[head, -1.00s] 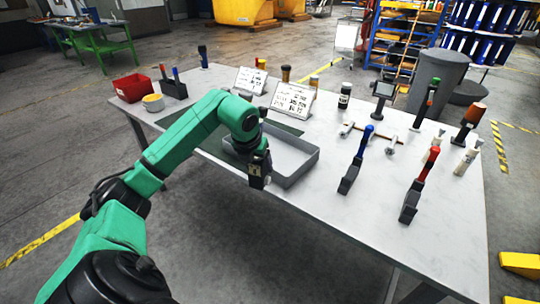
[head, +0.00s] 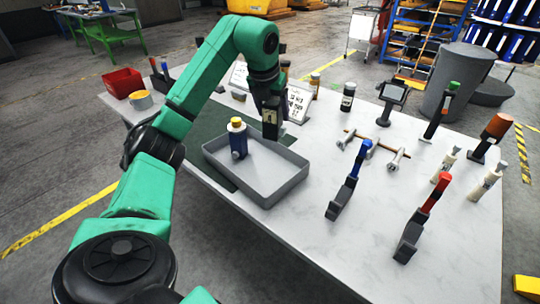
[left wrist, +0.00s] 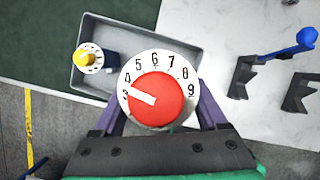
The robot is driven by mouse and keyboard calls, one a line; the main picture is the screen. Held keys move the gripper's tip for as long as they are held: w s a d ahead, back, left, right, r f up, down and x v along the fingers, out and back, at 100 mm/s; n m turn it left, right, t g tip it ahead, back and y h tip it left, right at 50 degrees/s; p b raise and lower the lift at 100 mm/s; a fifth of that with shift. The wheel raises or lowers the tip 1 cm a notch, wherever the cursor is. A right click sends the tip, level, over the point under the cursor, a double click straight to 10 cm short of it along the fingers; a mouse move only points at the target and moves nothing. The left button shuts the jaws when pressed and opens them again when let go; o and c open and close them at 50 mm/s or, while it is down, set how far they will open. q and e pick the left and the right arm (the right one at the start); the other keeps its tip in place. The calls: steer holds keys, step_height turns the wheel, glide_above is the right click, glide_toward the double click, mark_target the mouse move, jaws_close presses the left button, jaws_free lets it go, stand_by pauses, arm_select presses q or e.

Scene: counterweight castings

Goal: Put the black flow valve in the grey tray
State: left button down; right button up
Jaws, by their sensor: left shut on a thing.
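My left gripper (head: 270,130) is shut on a flow valve and holds it over the far right part of the grey tray (head: 285,187). In the left wrist view the held valve shows its red knob (left wrist: 155,97) on a white numbered dial, between the fingers (left wrist: 160,118). A blue valve with a yellow knob (head: 238,140) stands upright in the tray's left part. It also shows in the left wrist view (left wrist: 87,58), apart from the held valve. My right gripper is not in view.
A blue-handled tool (head: 349,185) and a red-handled tool (head: 423,217) stand right of the tray. Beyond it are a sign (head: 298,101) and a dark jar (head: 347,97). A red bin (head: 123,82) is at the far left.

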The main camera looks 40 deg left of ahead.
mark_target(267, 128)
arm_select(q)
steer(key=f, duration=0.1)
steer(key=s+f, duration=0.1)
steer(key=f, duration=0.1)
steer(key=s+f, duration=0.1)
steer(key=f, duration=0.1)
steer(key=shift+s, duration=0.1)
step_height(267, 128, down, 3)
steer(key=f, duration=0.5)
steer(key=w+f+p, duration=0.1)
steer(key=f, duration=0.1)
steer(key=shift+f, duration=0.55)
jaws_free()
steer(key=shift+f, duration=0.15)
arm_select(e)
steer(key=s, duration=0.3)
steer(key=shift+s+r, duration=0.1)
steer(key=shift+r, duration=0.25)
arm_select(q)
steer(key=shift+r, duration=0.2)
